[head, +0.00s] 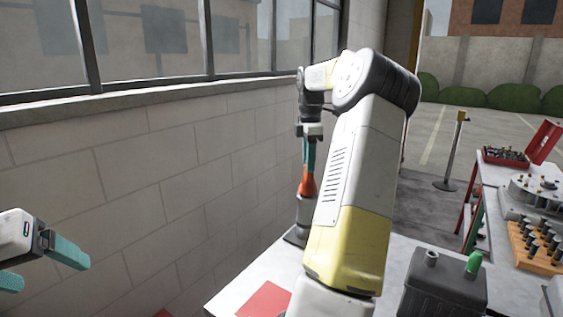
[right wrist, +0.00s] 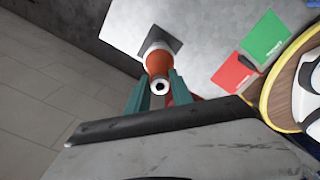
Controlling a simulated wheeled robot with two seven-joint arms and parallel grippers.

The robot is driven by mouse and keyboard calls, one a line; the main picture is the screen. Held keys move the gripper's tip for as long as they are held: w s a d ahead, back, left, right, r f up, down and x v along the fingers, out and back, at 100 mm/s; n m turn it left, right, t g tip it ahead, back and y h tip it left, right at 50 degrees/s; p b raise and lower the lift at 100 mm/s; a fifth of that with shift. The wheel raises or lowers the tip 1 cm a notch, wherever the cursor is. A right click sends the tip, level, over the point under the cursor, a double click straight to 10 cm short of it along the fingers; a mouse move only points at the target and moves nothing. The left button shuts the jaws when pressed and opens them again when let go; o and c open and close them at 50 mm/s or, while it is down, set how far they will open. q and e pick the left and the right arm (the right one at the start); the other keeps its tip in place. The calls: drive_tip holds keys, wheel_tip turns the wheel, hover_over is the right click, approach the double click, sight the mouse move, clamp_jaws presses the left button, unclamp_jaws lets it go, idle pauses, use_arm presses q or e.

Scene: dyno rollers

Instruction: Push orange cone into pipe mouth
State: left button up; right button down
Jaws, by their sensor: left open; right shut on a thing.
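The orange cone (head: 307,186) stands upright, wide end down, at the top of a grey upright pipe (head: 304,210) on a dark base plate. My right gripper (head: 308,164) points down and is shut on the cone's narrow upper part. In the right wrist view the orange cone (right wrist: 157,62) shows between the teal fingers, with a pale ring and dark hole at its near end. The dark square plate (right wrist: 170,45) lies beyond it. How deep the cone sits in the pipe mouth is hidden. My left gripper (head: 45,265) is open and empty at far left.
The pale bench (head: 235,288) carries a red pad (head: 265,300); the wrist view also shows a green card (right wrist: 265,37). A dark grey box (head: 440,285) with a green knob stands right. The block wall (head: 140,180) runs close behind. A side table holds trays and pegs (head: 545,240).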

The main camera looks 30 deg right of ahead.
drive_tip(key=shift+f, duration=0.6)
drive_tip(key=c, duration=1.1)
unclamp_jaws()
drive_tip(key=shift+o, duration=0.2)
